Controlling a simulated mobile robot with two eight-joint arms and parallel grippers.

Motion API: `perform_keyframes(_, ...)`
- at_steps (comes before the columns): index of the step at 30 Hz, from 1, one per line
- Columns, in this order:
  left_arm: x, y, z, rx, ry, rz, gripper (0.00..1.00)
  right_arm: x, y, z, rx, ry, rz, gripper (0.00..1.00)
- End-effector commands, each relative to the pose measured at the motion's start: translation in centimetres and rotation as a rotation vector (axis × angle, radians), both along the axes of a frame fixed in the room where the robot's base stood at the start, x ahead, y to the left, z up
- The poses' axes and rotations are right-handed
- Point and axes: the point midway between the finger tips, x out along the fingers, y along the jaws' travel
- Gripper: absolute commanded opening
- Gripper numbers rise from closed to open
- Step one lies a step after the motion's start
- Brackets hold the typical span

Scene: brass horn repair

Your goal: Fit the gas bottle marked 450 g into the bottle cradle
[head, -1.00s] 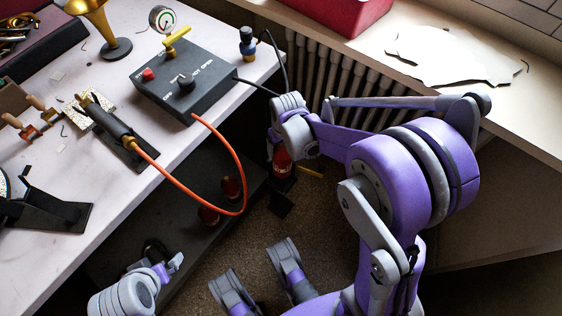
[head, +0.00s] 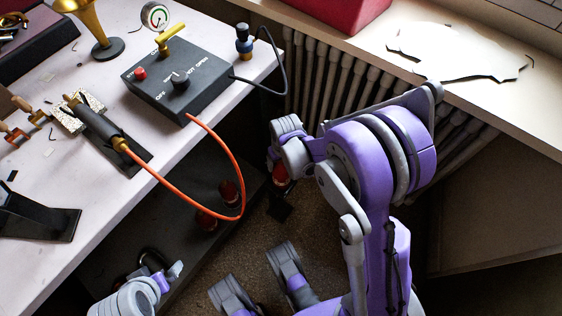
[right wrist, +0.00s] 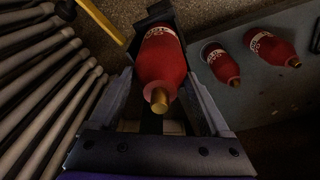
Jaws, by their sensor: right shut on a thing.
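My right gripper (right wrist: 158,88) is shut on a red gas bottle (right wrist: 161,62) with a brass neck. Its pale marking is too small to read. The bottle also shows below the gripper in the head view (head: 281,178). A black bracket, likely the bottle cradle (right wrist: 150,17), lies at the bottle's far end; in the head view a black piece (head: 280,208) shows just below the bottle. I cannot tell whether the bottle is seated in it. Two other red bottles (right wrist: 219,62) (right wrist: 270,46) stand on the grey shelf. My left gripper (head: 172,272) is at the lower left, apart from everything.
The ribbed radiator (right wrist: 45,85) is close beside the right gripper. A yellow bar (right wrist: 102,20) lies near the bracket. The bench holds a black control box (head: 178,75) and a torch (head: 103,130), whose orange hose (head: 235,170) hangs over the edge above the shelf.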

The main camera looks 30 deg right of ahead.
Motion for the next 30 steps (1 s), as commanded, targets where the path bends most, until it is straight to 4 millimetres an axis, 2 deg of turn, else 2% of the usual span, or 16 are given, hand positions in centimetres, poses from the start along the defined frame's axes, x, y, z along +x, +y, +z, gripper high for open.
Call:
perform_keyframes(4,0.0,0.0,-0.3,0.000,0.001,0.000,1.00,0.0,0.0,-0.3,0.000,0.000,0.000,0.00)
perform_keyframes(5,0.1,0.0,-0.3,0.000,0.001,0.000,1.00,0.0,0.0,-0.4,0.000,0.000,0.000,0.82)
perform_keyframes(8,0.0,0.0,-0.2,0.000,0.000,0.000,1.00,0.0,0.0,-0.3,0.000,0.000,0.000,1.00)
perform_keyframes(15,0.0,0.0,-0.2,0.000,0.000,0.000,1.00,0.0,0.0,-0.2,0.000,0.000,0.000,1.00)
perform_keyframes(19,0.0,0.0,0.3,0.000,-0.001,0.000,1.00,-0.1,0.0,0.7,0.000,0.000,0.000,1.00)
perform_keyframes(23,-0.2,0.0,1.2,0.000,-0.003,0.000,1.00,-0.4,0.0,3.0,0.000,-0.001,0.000,1.00)
perform_keyframes(30,-0.5,0.0,3.2,0.000,-0.009,0.000,1.00,-1.0,0.1,8.3,0.000,-0.001,0.000,1.00)
